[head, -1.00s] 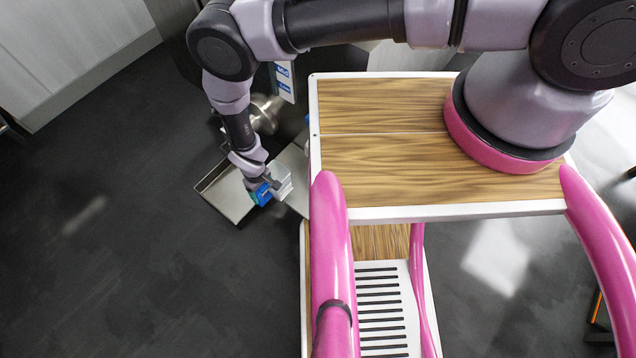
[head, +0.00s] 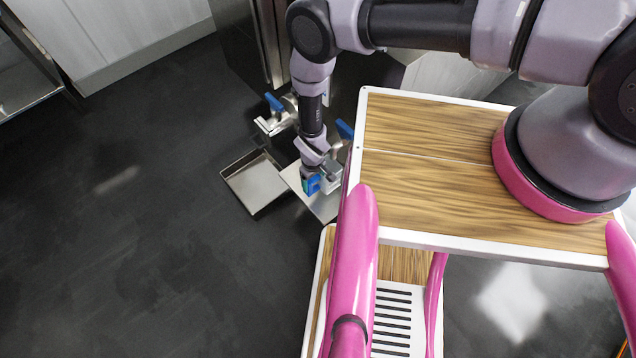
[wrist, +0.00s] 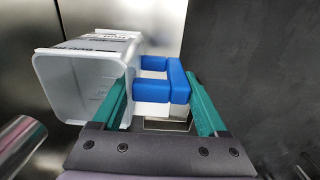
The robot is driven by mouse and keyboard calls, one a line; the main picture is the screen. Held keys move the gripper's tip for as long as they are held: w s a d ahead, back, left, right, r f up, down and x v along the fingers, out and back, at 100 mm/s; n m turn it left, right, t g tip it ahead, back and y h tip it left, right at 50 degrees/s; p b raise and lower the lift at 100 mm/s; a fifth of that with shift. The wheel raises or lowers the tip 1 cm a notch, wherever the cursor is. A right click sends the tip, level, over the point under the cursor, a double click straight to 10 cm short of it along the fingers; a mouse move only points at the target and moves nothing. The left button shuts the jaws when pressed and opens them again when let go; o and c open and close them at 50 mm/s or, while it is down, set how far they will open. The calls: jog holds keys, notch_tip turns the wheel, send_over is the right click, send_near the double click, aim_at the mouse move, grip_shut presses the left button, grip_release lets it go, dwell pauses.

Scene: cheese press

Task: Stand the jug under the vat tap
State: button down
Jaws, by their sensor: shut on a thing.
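The jug is white with a blue handle; in the wrist view the jug (wrist: 85,80) shows its open mouth toward the camera, left of my fingers. My gripper (wrist: 165,90) is shut on its blue handle (wrist: 160,88), with green fingers on both sides. In the head view my gripper (head: 312,184) is over a flat metal shelf, the jug (head: 332,176) mostly hidden behind it. A steel tap (head: 275,122) with a blue lever stands behind and left of my gripper; a second blue lever (head: 345,130) shows to the right. Contact between jug and shelf cannot be told.
A shallow metal tray (head: 255,183) lies left of the flat shelf (head: 322,205). A shiny metal cylinder (wrist: 18,145) is close to the jug at lower left in the wrist view. My wooden-topped base is near the shelf's right side. Dark floor at left is clear.

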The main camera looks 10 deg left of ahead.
aim_at(318, 186)
jog(key=shift+w+d, duration=0.45)
jog(key=shift+w, duration=0.1)
jog(key=shift+w+d+f, duration=0.15)
jog(key=shift+f, duration=0.75)
jog(key=shift+w+d+f, duration=0.1)
jog(key=shift+f, duration=0.75)
jog(key=shift+f, duration=0.1)
jog(key=shift+c, duration=1)
grip_release()
notch_tip(318, 186, up, 12)
jog(key=shift+r, duration=0.15)
